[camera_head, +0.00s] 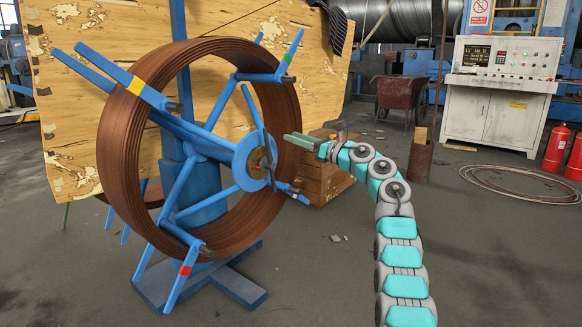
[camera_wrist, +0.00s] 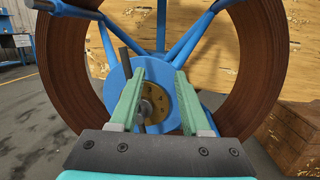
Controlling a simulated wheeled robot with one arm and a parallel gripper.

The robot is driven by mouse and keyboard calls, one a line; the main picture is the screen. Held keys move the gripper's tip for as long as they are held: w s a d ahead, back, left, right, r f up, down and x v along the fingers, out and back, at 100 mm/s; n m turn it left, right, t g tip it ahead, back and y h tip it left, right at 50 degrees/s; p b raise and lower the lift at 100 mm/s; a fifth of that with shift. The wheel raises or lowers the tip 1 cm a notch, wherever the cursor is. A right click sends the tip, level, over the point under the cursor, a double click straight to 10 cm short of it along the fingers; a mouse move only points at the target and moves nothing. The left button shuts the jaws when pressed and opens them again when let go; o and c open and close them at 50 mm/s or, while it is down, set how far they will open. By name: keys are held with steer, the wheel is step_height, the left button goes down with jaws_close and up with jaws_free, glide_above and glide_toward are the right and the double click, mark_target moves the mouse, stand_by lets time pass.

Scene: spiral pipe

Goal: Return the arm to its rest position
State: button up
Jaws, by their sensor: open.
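My arm (camera_head: 400,255), turquoise and grey, rises from the lower right of the head view and bends left toward the wheel. My gripper (camera_head: 298,141) points at the hub of a blue spoked reel (camera_head: 247,160). In the wrist view my gripper (camera_wrist: 158,100) has two green fingers spread apart with nothing held between them. The blue hub (camera_wrist: 122,78) with its brass-coloured centre (camera_wrist: 155,103) shows behind and between the fingers. I cannot tell for sure whether the fingertips touch the hub. A coil of brown pipe (camera_head: 118,150) is wound around the reel.
A wooden panel (camera_head: 100,60) stands behind the reel, and a wooden crate (camera_head: 325,175) stands behind my gripper. A white control cabinet (camera_head: 500,95), red fire extinguishers (camera_head: 556,148) and a rusty cart (camera_head: 400,93) are farther back. Open floor (camera_head: 510,250) lies at the right.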

steer(key=w+d+r+m+t+h+p, duration=0.1)
steer(key=w+d+r+m+t+h, duration=0.25)
steer(key=r+m, duration=0.5)
steer(key=s+d+r+m+t+h+p, duration=0.15)
steer(key=d+r+m+t, duration=0.4)
steer(key=r, duration=0.55)
steer(key=s+d+m+h+p, duration=0.1)
steer(key=s+d+m+h, duration=0.3)
steer(key=d+m+h, duration=1.15)
steer(key=s+a+f+m+g+p, duration=0.1)
steer(key=s+f+m+g, duration=0.5)
steer(key=s+f, duration=0.65)
steer(key=s+f+m+g+p, duration=0.2)
steer(key=s+f+m+g, duration=0.65)
steer(key=s, duration=0.75)
steer(key=s+a+f+m+g+y, duration=0.1)
steer(key=s+f, duration=0.4)
steer(key=s, duration=0.8)
steer(key=s+a+f+m+g+y+p, duration=0.1)
steer(key=s+a+f+g, duration=0.2)
steer(key=s, duration=1)
steer(key=s+a+f+g+y, duration=0.1)
steer(key=s+a+f, duration=0.5)
steer(key=s, duration=0.8)
step_height(320, 180, down, 2)
steer(key=shift+a+f+m+g+y+p, duration=0.15)
steer(key=shift+m+g+y+p, duration=0.25)
steer(key=shift+g, duration=0.45)
